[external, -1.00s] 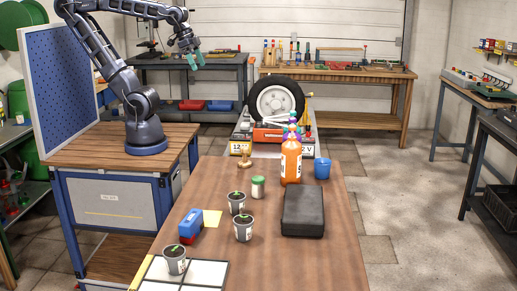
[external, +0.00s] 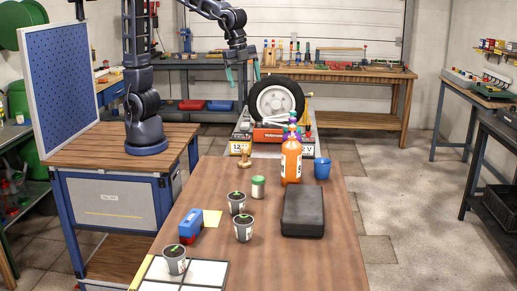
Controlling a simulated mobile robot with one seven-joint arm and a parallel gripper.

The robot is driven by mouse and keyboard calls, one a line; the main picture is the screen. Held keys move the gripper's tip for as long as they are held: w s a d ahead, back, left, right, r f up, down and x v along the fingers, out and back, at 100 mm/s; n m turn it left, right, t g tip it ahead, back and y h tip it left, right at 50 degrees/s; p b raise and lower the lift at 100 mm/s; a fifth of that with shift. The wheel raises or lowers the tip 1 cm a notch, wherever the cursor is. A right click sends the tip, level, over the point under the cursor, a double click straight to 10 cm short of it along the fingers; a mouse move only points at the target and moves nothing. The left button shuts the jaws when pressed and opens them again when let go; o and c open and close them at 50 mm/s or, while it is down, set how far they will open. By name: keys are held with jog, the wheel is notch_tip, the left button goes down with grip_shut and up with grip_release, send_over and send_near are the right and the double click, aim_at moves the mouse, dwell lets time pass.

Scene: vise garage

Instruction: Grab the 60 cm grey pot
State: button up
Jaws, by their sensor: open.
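Three small grey pots with green sprouts stand upright on the brown table. One grey pot (external: 237,203) is near the middle. A second grey pot (external: 244,229) stands just in front and to its right. A third grey pot (external: 175,262) stands at the front left on a white-squared tray. Their labels are too small to read, so I cannot tell which is the 60 cm one. My gripper (external: 236,76) is open and empty, high above and beyond the table's far end, with its teal fingers pointing down. It is well apart from every pot.
A wooden stamp-like piece (external: 243,159) stands at the back. The table's right front is clear.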

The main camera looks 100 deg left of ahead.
jog(key=w+d+f+m, duration=0.3)
jog(key=w+d+f, duration=0.1)
jog(key=d, duration=0.5)
jog(key=m+g, duration=0.2)
jog(key=m, duration=0.7)
send_over(244, 219)
jog(key=f, duration=2.1)
jog(key=shift+w+f, duration=0.2)
jog(key=shift+f, duration=0.15)
jog(key=shift+d+f+m, duration=0.15)
jog(key=shift+f+m, duration=0.15)
jog(key=shift+f, duration=0.2)
jog(key=f, duration=1)
jog(key=shift+s, duration=0.2)
jog(key=shift+c, duration=0.4)
jog(key=c, duration=1)
